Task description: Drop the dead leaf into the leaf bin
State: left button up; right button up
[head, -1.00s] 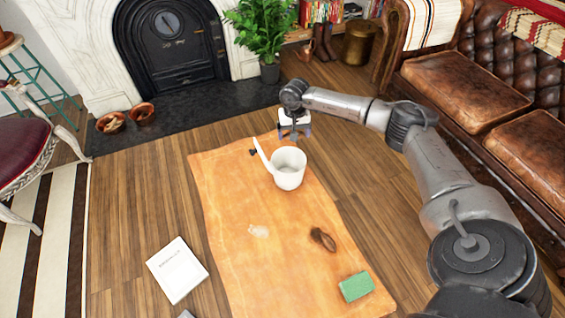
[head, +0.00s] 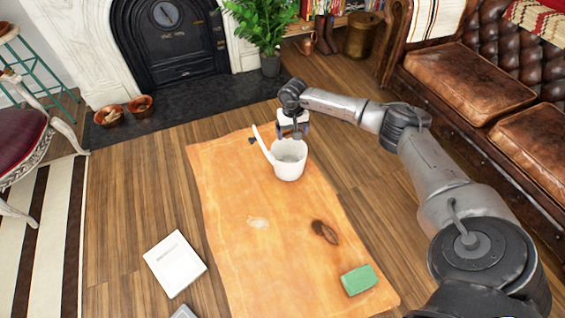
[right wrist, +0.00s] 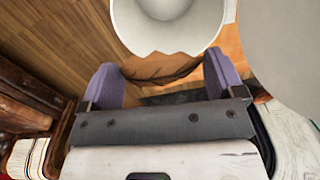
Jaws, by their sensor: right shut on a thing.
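My right gripper (head: 293,130) is just behind the white, can-like vessel (head: 290,160) on the orange cloth. In the right wrist view its two purple fingers are closed on a brown leaf (right wrist: 160,70) with a jagged edge, which spans the gap between them. The round mouth of the white vessel (right wrist: 165,25) lies just beyond the leaf in that view. In the head view the leaf is hidden. I cannot tell for certain which container is the leaf bin; a brass bucket (head: 362,38) stands at the back right. My left gripper is out of view.
The orange cloth (head: 230,200) also bears a brown oval thing (head: 324,232), a green block (head: 359,280) and a small dark thing (head: 252,140). A white book (head: 175,263) lies on the floor. Two copper bowls (head: 141,106) stand on the hearth. A leather sofa is at right.

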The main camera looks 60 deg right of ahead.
jog(key=shift+f, duration=0.25)
jog(key=o, duration=0.6)
jog(key=shift+o, duration=0.2)
notch_tip(320, 180, up, 14)
jog(key=p, duration=0.5)
jog(key=shift+f, duration=0.1)
